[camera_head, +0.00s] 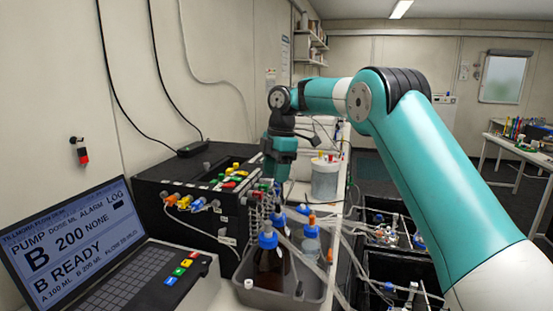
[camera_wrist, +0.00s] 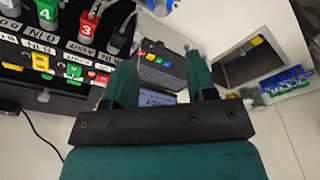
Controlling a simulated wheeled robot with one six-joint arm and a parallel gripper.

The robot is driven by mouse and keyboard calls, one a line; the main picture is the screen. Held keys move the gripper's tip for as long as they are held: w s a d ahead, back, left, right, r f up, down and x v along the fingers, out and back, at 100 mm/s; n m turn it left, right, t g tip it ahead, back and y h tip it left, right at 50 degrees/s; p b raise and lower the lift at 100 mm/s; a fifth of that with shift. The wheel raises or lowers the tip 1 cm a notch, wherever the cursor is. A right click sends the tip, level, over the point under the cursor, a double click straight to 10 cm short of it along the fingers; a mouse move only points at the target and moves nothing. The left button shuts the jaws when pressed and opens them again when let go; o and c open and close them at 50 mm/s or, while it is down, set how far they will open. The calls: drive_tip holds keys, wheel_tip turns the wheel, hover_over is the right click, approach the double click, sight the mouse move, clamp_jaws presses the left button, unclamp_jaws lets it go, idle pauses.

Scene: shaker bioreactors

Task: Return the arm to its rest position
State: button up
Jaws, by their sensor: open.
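My teal arm (camera_head: 420,170) reaches from the lower right up and across to the bench, bent at the elbow. My gripper (camera_wrist: 160,64) shows two teal fingers apart in the wrist view, with nothing held between them. In the head view the wrist hangs down beside the black connector box (camera_head: 190,226), behind the bottles; the fingertips are hard to make out there. The wrist view shows numbered ports, with a green plug (camera_wrist: 46,12) and a red plug (camera_wrist: 90,22), to the left of the fingers.
A grey tray (camera_head: 258,295) holds a blue-capped brown bottle (camera_head: 268,262) and other bottles, with loose tubes around. The laptop-like pump controller (camera_head: 75,235) reads "B READY". Black crates (camera_head: 395,268) sit to the right of the bench.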

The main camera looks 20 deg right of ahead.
drive_tip(key=shift+d+r+p, duration=0.1)
drive_tip(key=shift+r+p, duration=0.25)
drive_tip(key=shift+r, duration=0.6)
